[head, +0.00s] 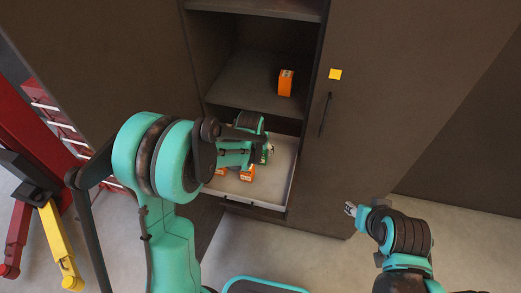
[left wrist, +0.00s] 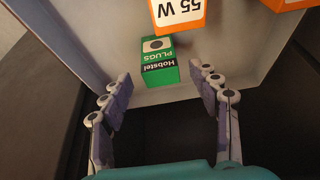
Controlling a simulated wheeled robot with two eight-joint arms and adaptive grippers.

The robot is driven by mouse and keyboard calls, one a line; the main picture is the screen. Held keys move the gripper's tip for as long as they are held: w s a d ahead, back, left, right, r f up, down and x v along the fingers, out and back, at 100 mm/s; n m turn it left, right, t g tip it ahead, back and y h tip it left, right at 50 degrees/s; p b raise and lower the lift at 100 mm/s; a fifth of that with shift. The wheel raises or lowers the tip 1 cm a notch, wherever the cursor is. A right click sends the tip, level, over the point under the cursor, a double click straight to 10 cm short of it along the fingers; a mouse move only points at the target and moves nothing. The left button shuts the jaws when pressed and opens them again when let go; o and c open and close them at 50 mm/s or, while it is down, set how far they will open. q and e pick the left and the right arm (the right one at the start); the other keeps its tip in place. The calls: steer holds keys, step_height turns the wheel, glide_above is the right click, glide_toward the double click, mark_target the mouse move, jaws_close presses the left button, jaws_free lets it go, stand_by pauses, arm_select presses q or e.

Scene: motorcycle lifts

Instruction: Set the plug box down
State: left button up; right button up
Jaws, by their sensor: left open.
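The plug box (left wrist: 158,62) is green with a white and black label reading Hobstel PLUGS. It appears to rest in the open pale drawer (head: 285,187), near the drawer wall. In the head view the plug box (head: 264,157) is mostly hidden by my left arm. My left gripper (left wrist: 165,95) is open, its fingers spread on either side of the box's near end, with visible gaps. My left gripper (head: 268,147) reaches into the drawer from above. My right gripper (head: 350,209) is away from the drawer, over the floor at right; its jaw opening is too small to judge.
Orange boxes (head: 247,173) lie in the drawer; one marked 55 W (left wrist: 178,14) is just beyond the plug box. Another orange box (head: 286,83) stands on the shelf (head: 245,85) above. A yellow note (head: 335,74) is on the cabinet door. A red and yellow lift is at left.

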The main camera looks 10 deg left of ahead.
arm_select(q)
steer(key=s+a+r+t+p, duration=0.1)
steer(key=s+a+r+p, duration=0.1)
steer(key=s+r, duration=1.1)
steer(key=s+a+r+t, duration=0.1)
steer(key=s+r, duration=0.2)
steer(key=s, duration=0.8)
steer(key=shift+a+r+t, duration=0.15)
steer(key=shift+r+t, duration=0.05)
steer(key=shift+t, duration=0.2)
